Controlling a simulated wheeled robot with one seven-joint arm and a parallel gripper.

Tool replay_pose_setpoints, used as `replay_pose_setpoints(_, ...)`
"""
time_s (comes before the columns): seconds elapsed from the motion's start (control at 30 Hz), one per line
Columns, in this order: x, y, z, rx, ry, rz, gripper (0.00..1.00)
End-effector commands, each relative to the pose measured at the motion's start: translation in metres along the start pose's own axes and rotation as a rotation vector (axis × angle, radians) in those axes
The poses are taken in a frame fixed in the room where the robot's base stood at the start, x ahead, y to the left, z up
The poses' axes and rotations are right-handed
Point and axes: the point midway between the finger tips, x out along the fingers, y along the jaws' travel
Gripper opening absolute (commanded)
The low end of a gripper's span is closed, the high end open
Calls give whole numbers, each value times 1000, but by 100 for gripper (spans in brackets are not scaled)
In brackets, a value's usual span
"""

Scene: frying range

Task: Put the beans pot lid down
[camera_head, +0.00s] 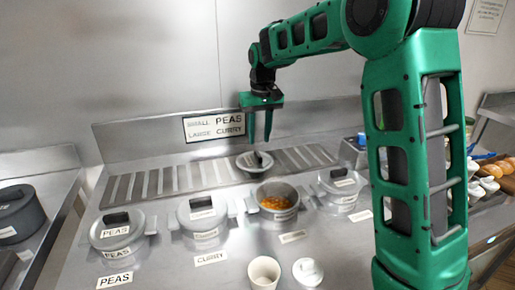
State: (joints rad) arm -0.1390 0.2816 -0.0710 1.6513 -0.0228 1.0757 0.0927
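The beans pot (279,213) is a grey pot standing without a lid, with orange-brown food showing inside. A grey round lid (244,163) with a black handle lies on the slatted metal rack (190,178) just behind this pot. My gripper (260,140) points down above the lid. Its two green fingers are apart with nothing visible between them. The fingertips appear a little above the lid's handle, and I see no contact.
Lidded pots marked peas (117,233) and curry (203,218) stand to the left, and another lidded pot (340,187) stands to the right. A white cup (263,273) and a small white lidded container (308,271) are in front. The rack's left part is clear.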

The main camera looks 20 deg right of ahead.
Motion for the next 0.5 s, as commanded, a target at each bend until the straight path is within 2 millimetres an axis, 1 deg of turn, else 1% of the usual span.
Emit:
replay_pose_setpoints(0.03,-11,0,-1,0,3,0,32)
replay_pose_setpoints(0.2,-37,0,0,0,2,0,32)
replay_pose_setpoints(0.33,-49,0,0,0,0,0,32)
replay_pose_setpoints(0.5,-54,0,0,0,0,0,32)
